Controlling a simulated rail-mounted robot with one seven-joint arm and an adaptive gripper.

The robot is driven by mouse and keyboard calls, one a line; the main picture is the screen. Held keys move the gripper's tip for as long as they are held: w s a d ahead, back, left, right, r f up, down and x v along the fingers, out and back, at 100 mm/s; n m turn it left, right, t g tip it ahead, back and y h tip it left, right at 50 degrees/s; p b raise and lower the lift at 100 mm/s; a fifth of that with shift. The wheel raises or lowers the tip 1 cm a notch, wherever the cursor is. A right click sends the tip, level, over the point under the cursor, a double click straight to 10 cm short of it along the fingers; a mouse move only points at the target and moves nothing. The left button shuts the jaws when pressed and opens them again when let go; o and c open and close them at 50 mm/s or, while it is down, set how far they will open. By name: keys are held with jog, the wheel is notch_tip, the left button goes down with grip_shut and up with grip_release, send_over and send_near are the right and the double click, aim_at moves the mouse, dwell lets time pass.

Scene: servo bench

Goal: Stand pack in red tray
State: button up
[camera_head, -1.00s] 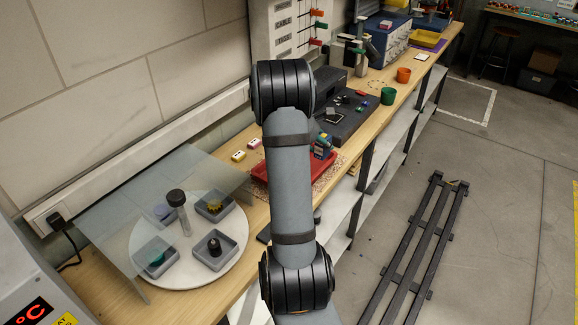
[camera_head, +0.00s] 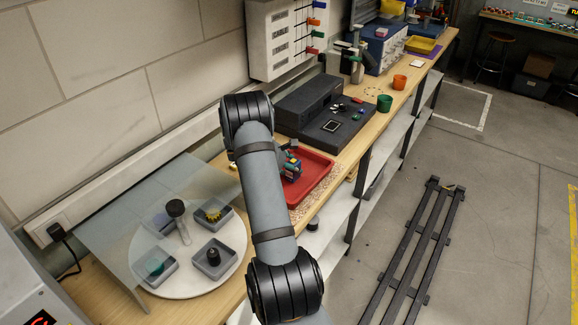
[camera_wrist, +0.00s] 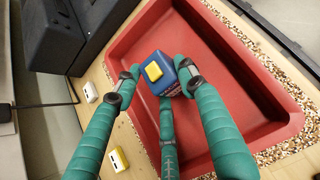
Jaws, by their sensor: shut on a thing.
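The pack is a small blue block with a yellow square on one face (camera_wrist: 155,71). It also shows in the head view (camera_head: 294,171). My gripper (camera_wrist: 158,75) has green fingers and is shut on the pack, with fingers on either side of it. The red tray (camera_wrist: 235,115) lies behind the pack in the wrist view; the pack is over its inside. In the head view the red tray (camera_head: 318,178) is partly hidden by my arm. I cannot tell whether the pack touches the tray floor.
A yellow-and-white block (camera_wrist: 118,159) and a white block (camera_wrist: 91,92) lie on the bench outside the tray. A dark machine (camera_head: 335,125) stands beyond the tray. A round turntable (camera_head: 190,280) with grey bins stands at left behind a clear panel (camera_head: 110,235). Speckled matting (camera_wrist: 292,70) borders the tray.

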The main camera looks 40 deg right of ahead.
jog(key=shift+f, duration=0.1)
jog(key=o, duration=1.2)
jog(key=shift+o, duration=0.2)
jog(key=shift+r, duration=0.25)
jog(key=v, duration=1.2)
jog(key=shift+f+b, duration=0.1)
jog(key=shift+b, duration=0.25)
